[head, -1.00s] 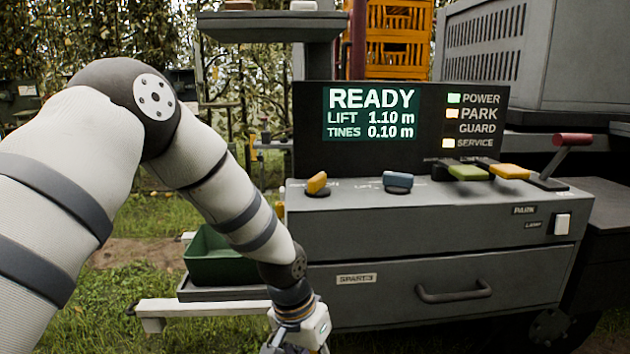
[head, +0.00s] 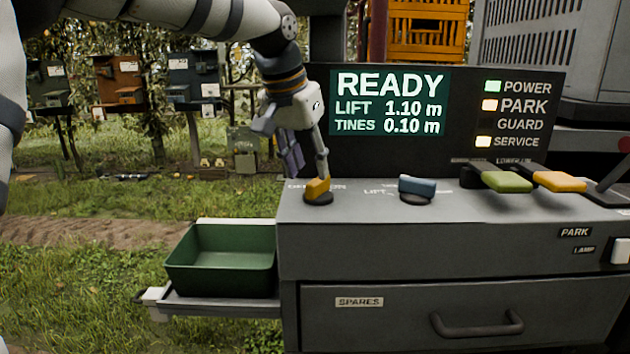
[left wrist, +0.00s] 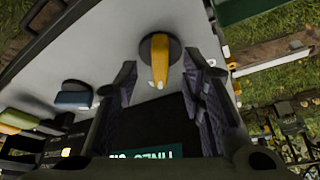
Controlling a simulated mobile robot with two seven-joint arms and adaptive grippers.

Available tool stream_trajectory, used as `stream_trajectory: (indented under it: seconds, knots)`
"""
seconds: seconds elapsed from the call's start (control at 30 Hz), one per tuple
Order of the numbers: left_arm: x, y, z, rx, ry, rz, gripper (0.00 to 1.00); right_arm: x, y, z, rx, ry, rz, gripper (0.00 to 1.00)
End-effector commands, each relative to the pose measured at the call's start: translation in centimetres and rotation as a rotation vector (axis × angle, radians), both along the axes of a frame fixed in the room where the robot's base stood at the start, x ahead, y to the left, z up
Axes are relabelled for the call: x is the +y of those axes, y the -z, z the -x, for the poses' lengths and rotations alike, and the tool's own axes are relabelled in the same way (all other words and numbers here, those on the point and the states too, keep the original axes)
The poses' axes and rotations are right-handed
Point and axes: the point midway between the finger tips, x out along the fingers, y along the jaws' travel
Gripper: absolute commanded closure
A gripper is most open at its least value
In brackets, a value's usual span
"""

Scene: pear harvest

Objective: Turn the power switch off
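An orange knob (head: 318,187) on a round dark base stands at the left end of the grey console top. The label beside it is mostly covered, so I cannot read whether it is the power switch. My left gripper (head: 310,170) points down at this knob, with its fingertips just over or beside it. In the left wrist view the fingers are apart, and the orange knob (left wrist: 160,58) shows between their tips; I cannot tell whether they touch it. The display (head: 388,103) reads READY, and the POWER lamp (head: 493,87) is lit green. My right gripper is out of view.
A blue knob (head: 417,187) marked LIFT stands to the right, then a green lever (head: 506,181) and a yellow lever (head: 560,181). The display panel rises close behind the knobs. A green bin (head: 220,262) sits on a side shelf at left.

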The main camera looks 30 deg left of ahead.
Motion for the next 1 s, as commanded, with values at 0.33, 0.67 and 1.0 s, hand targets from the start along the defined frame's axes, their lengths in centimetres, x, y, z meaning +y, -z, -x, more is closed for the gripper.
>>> stream_trajectory:
  seconds: [0.33,0.67,1.0]
  knots:
    - [0.0,4.4,-1.8,-0.001,0.0,0.0,0.63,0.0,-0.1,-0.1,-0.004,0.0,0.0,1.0]
    - [0.0,4.5,-1.9,-0.001,0.0,0.0,0.86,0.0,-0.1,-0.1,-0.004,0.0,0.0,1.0]
    - [0.0,4.5,-1.9,-0.001,-0.009,-0.001,1.0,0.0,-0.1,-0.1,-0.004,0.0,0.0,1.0]
